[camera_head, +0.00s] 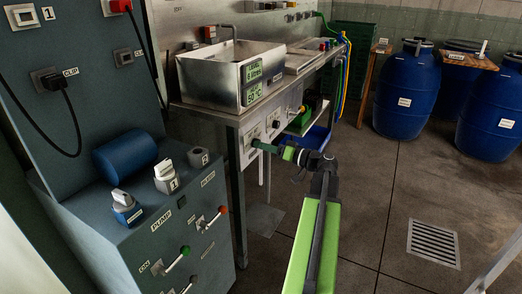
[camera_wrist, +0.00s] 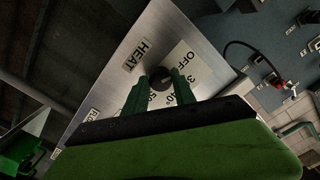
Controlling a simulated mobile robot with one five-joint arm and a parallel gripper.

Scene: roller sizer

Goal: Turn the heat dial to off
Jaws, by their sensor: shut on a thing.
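The heat dial (camera_wrist: 159,82) is a small dark round knob on a steel panel in the wrist view. A HEAT label (camera_wrist: 138,55) sits to its upper left, and a white scale plate (camera_wrist: 188,56) with OFF and numbers lies around its right side. My gripper (camera_wrist: 160,77) has its two green fingers on either side of the dial, shut on it. The dial's pointer mark is too dark to read. In the head view my gripper (camera_head: 261,145) is at the bench's front panel and hides the heat dial.
A steel tank (camera_head: 215,85) with a green digital display (camera_head: 253,83) stands on the bench above the panel. Another dial (camera_head: 276,123) is to the right of my gripper. A grey control cabinet (camera_head: 150,235) is at left. Blue barrels (camera_head: 405,90) stand at the back right.

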